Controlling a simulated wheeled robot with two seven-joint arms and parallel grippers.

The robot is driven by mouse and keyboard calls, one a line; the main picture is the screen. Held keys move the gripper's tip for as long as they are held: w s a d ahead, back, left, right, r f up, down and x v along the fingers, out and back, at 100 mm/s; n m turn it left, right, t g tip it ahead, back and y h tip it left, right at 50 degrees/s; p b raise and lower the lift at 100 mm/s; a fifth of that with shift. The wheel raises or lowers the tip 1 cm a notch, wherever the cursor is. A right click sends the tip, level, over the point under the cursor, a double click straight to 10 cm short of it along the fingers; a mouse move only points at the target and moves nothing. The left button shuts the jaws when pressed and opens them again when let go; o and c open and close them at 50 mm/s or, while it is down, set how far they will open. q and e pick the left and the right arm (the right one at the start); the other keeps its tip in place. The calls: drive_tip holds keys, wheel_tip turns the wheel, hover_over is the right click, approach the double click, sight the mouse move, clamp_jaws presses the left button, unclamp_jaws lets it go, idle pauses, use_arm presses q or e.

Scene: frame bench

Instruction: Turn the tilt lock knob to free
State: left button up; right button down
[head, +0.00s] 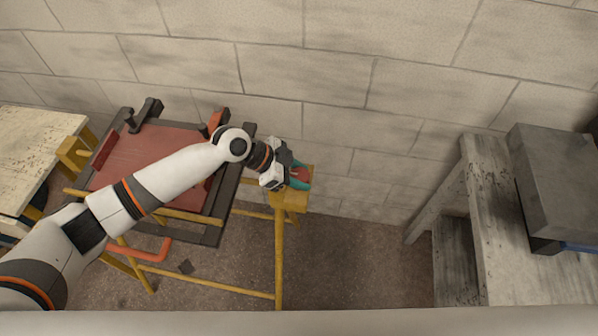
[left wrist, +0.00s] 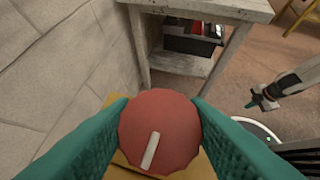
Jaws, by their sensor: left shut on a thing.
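The tilt lock knob (left wrist: 160,128) is a round red knob with a pale pointer bar, seen in the left wrist view. The bar is tilted, its upper end leaning slightly right. My left gripper (head: 299,178) has green fingers shut on the knob, one on each side. In the head view the knob (head: 304,174) shows only as a bit of red between the fingers, on a yellow block (head: 290,200) at the right end of the yellow frame. My right gripper (left wrist: 262,101) seems to show small at the right of the left wrist view, its jaw state unclear.
A dark frame with a red panel (head: 150,150) lies on the yellow stand, under my left arm. A worn table (head: 35,150) is at the left. A grey bench (head: 500,230) with a grey box (head: 560,180) stands at the right.

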use_arm(q)
drive_tip(key=o, duration=1)
drive_tip(key=shift+a+r, duration=0.1)
drive_tip(key=b+v, duration=0.2)
drive_tip(key=v, duration=0.9)
drive_tip(key=shift+a+r, duration=0.25)
drive_tip(key=shift+r, duration=0.05)
drive_tip(key=shift+f, duration=0.1)
